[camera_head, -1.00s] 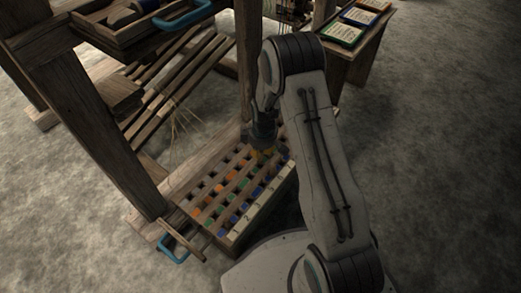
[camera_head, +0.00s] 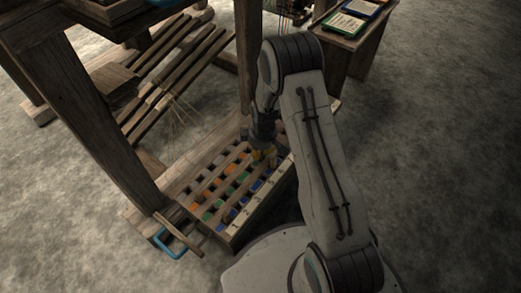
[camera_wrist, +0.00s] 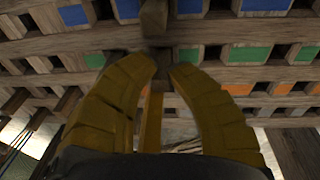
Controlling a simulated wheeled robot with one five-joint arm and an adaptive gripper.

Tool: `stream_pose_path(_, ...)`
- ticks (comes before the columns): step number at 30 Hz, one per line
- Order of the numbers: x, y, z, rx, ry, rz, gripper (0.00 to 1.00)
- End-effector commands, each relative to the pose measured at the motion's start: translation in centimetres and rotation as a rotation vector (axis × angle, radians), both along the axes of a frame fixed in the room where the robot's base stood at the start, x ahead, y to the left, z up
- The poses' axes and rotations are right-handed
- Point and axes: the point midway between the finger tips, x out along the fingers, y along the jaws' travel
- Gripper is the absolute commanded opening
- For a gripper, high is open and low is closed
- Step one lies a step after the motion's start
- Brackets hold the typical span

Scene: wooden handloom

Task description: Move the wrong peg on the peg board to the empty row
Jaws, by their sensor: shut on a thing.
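The peg board (camera_head: 241,228) is a wooden tray with slatted rows of orange, green and blue squares; a pale numbered strip runs along its right edge. My gripper (camera_head: 262,152) is over its far right part. In the wrist view my gripper's yellow fingers (camera_wrist: 161,62) are closed together on a wooden peg, mostly hidden between the fingers. Another wooden peg (camera_wrist: 153,17) stands just beyond the fingertips, close to them. Blue, green and orange squares show around. Whether the held peg is in a hole or clear of the board cannot be told.
A thick loom post (camera_head: 110,120) stands left of the board, and a second post (camera_head: 248,55) rises behind it. A side table (camera_head: 350,42) stands at back right. Bare floor lies right.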

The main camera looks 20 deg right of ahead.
Motion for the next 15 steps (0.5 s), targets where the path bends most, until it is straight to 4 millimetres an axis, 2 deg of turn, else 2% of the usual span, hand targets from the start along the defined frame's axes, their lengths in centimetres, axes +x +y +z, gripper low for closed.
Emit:
stream_pose_path(8,0.01,0.0,-0.09,0.0,0.0,0.0,0.04)
stream_pose_path(9,0.01,0.0,-0.08,0.0,0.0,0.0,0.19)
stream_pose_path(15,0.01,0.0,-0.08,0.0,0.0,0.0,0.37)
